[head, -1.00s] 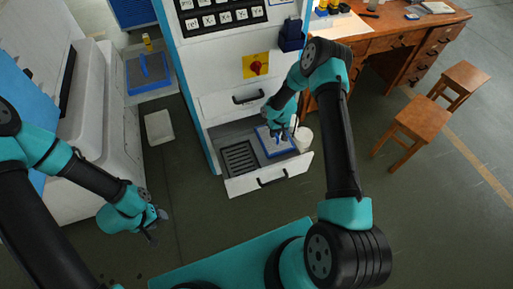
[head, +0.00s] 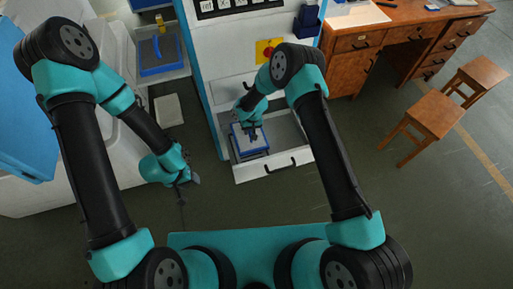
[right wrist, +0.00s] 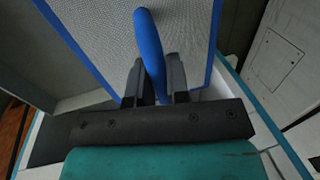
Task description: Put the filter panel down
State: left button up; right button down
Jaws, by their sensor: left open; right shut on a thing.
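The filter panel (head: 238,148) has a blue frame and pale mesh. It shows large in the right wrist view (right wrist: 98,40). My right gripper (head: 253,135) is shut on its blue handle (right wrist: 149,40). The panel is over the left part of the open white drawer (head: 240,176), and a dark strip shows below its front edge. I cannot tell whether it touches the drawer floor. The right part of the drawer looks empty. My left gripper (head: 188,181) is open and empty, left of the drawer and apart from it.
A similar blue-framed piece (head: 163,66) stands on a shelf at the upper left. The wooden desk (head: 400,35) and two stools (head: 436,114) are at the right. The floor before the drawer is clear.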

aim_at(248, 137)
jog(key=shift+a, duration=0.25)
jog(key=shift+f, duration=3.15)
jog(key=shift+f, duration=1.85)
jog(key=shift+f, duration=0.15)
jog(key=c, duration=1.1)
grip_release()
jog(key=r, duration=0.4)
jog(key=d+r, duration=0.1)
jog(key=r, duration=0.3)
jog(key=d+r, duration=0.1)
jog(key=r, duration=0.3)
jog(key=shift+w+d, duration=0.15)
jog(key=shift+w, duration=0.05)
